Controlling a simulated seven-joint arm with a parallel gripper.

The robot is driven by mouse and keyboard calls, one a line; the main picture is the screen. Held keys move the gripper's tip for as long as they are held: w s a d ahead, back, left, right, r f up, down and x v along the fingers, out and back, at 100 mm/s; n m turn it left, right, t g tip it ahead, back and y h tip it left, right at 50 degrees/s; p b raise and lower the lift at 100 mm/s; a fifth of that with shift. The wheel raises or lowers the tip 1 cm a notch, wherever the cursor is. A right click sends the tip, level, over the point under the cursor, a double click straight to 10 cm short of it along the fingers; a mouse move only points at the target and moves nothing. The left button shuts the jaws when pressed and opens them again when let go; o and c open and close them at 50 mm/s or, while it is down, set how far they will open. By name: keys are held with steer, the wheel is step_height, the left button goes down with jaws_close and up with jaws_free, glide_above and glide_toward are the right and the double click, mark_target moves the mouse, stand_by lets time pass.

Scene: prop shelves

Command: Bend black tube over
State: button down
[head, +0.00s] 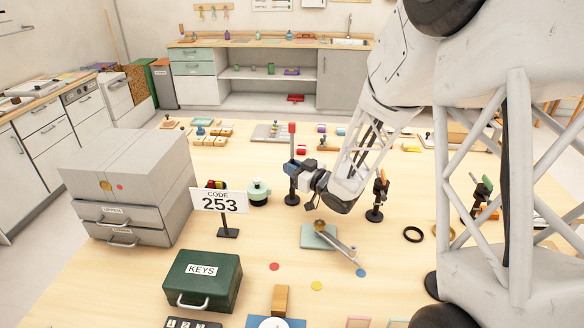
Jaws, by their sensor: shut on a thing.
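The black tube (293,187) stands upright on a round black base on the table, left of my wrist. A thin grey stem with a red top (292,128) rises above it, in line with it. My gripper (294,169) reaches in from the right and is shut on the upper part of the black tube. The blue and dark jaws hide the gripped stretch. I see no clear bend in the tube.
A CODE 253 sign (219,201) and a pale green pot (258,191) stand to the left. A black stand (376,197) is close on the right. A pale green block (313,238) with a metal lever lies in front. A green KEYS box (203,281) is nearer.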

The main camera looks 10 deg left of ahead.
steer(key=shift+s+f+n+y, duration=0.1)
steer(key=shift+s+n+y, duration=0.5)
steer(key=shift+s+n, duration=0.4)
steer(key=shift+w, duration=0.15)
steer(key=c, duration=1.1)
jaws_free()
steer(key=shift+c, duration=0.2)
steer(key=shift+w, duration=0.2)
